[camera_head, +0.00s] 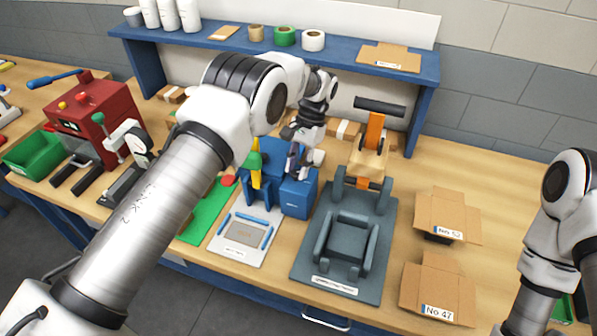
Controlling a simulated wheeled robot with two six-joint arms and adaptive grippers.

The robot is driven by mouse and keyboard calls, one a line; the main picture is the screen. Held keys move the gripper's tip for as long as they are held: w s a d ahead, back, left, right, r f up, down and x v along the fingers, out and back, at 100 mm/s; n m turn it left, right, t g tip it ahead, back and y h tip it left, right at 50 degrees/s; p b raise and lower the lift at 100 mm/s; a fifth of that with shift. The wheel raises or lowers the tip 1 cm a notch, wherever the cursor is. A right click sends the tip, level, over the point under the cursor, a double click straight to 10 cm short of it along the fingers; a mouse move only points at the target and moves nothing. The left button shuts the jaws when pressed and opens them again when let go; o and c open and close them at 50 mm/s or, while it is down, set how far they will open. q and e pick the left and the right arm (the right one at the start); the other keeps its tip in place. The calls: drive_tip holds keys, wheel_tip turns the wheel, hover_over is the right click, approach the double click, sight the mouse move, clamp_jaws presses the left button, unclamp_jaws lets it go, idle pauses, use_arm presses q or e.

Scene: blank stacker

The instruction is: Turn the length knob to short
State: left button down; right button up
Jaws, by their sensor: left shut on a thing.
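The blue machine (298,200) stands on the bench in the middle, with a yellow lever (256,172) at its left front. My left gripper (303,165) reaches down to the machine's upper right part. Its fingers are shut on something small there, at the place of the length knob. The knob is mostly hidden by the fingers, so its pointer and marks cannot be read. My right arm shows at the right edge, but its gripper is out of view.
A grey fixture (310,262) with an orange-armed press stands right of the machine. Open cardboard boxes (440,290) lie further right. A white tray (226,248) is in front. A red machine (95,115) and green bin (38,155) stand left. A blue shelf (340,60) runs behind.

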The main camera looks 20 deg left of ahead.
use_arm(q)
drive_tip(key=n+h, duration=0.1)
drive_tip(key=n, duration=0.2)
drive_tip(key=shift+a+f+b, duration=0.1)
drive_tip(key=shift+f+b, duration=0.05)
drive_tip(key=shift+b, duration=0.2)
drive_tip(key=shift+a+n+h, duration=0.1)
drive_tip(key=shift+n+h, duration=0.7)
drive_tip(key=shift+n, duration=1)
drive_tip(key=c, duration=1.1)
unclamp_jaws()
drive_tip(key=shift+c, duration=0.2)
